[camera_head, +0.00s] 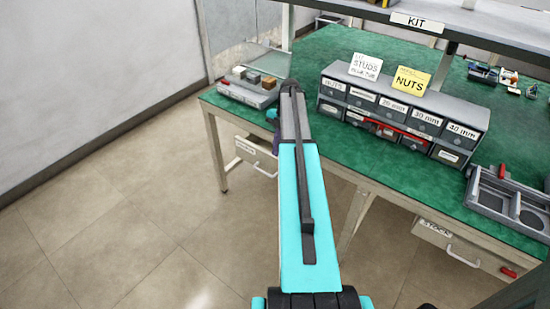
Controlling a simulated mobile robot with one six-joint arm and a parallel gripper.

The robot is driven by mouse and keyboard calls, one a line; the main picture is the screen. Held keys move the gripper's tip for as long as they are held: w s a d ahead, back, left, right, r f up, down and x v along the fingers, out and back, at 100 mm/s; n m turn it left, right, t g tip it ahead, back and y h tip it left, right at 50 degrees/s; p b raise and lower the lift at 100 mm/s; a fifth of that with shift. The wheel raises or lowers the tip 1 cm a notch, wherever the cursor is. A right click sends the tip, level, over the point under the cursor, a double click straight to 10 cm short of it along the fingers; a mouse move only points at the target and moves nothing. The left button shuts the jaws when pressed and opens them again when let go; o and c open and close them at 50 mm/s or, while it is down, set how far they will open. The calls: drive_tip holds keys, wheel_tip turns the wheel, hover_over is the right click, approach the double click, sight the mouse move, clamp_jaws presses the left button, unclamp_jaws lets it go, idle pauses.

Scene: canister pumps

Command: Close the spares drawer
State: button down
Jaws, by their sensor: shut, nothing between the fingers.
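Two drawers sit under the green workbench's front edge. The left drawer (257,157) is a pale front with a small white label and a bar handle; its right end is hidden by my arm, and its label is too small to read. The right drawer (437,233) has a label I cannot read surely and a white handle. I cannot tell which is the spares drawer or how far either stands out. My gripper (273,118) is mostly hidden behind my cyan arm; a dark part shows beside the left drawer, above it in the picture. Its fingertips and any contact are hidden.
The green bench (325,125) carries a grey bin block (335,84) with STUDS and NUTS cards. A grey tray (248,95) with small blocks is at the left corner. A grey fixture (487,200) lies at the right. A KIT shelf (480,22) overhangs the back. Floor at left is clear.

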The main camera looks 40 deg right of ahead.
drive_tip(key=shift+v, duration=1.75)
drive_tip(key=s+a+f+m+g+h, duration=0.15)
drive_tip(key=a+f+m, duration=0.35)
drive_tip(key=a+f, duration=0.8)
drive_tip(key=s+a+f+m+g+y, duration=0.1)
drive_tip(key=s+a+f+m, duration=0.25)
drive_tip(key=a+f, duration=0.85)
drive_tip(key=s+a+f+m+g+h, duration=0.1)
drive_tip(key=s+a+f+m, duration=0.4)
drive_tip(key=s+a, duration=0.5)
drive_tip(key=s+a+f+m+g+h, duration=0.1)
drive_tip(key=s+a+f+m+h, duration=0.1)
drive_tip(key=s+a+f+m, duration=0.4)
drive_tip(key=s+a, duration=0.5)
drive_tip(key=s, duration=0.2)
drive_tip(key=shift+s, duration=0.4)
